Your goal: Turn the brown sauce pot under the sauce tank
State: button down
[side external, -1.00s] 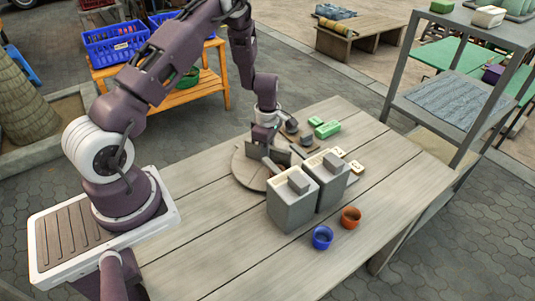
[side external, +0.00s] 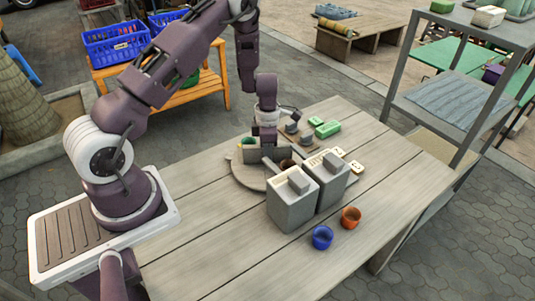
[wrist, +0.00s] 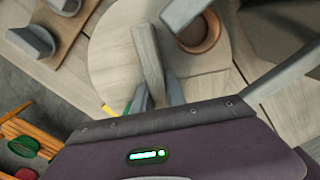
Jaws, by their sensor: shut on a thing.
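A round wooden turntable (side external: 247,177) lies on the table, with an upright wooden divider (wrist: 147,58) on it. My gripper (side external: 268,146) is shut on this divider; in the wrist view its fingertips (wrist: 156,91) sit on either side of the divider's near end. The brown sauce pot (side external: 287,164) stands on the turntable, right of my gripper and beside the grey sauce tanks (side external: 292,204). In the wrist view a grey bar crosses over part of the brown pot (wrist: 205,34). A green pot (side external: 248,152) is on the turntable's left, partly hidden.
A blue cup (side external: 321,237) and an orange cup (side external: 350,217) stand in front of the tanks. Green blocks (side external: 327,129) and a small board with grey pieces (side external: 292,134) lie behind the turntable. The table's left part is clear.

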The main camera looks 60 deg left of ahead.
jog(key=shift+w+n, duration=0.15)
jog(key=shift+n, duration=2.15)
jog(key=shift+r, duration=0.1)
jog(key=c, duration=1.4)
grip_release()
jog(key=shift+o, duration=0.2)
notch_tip(320, 180, up, 7)
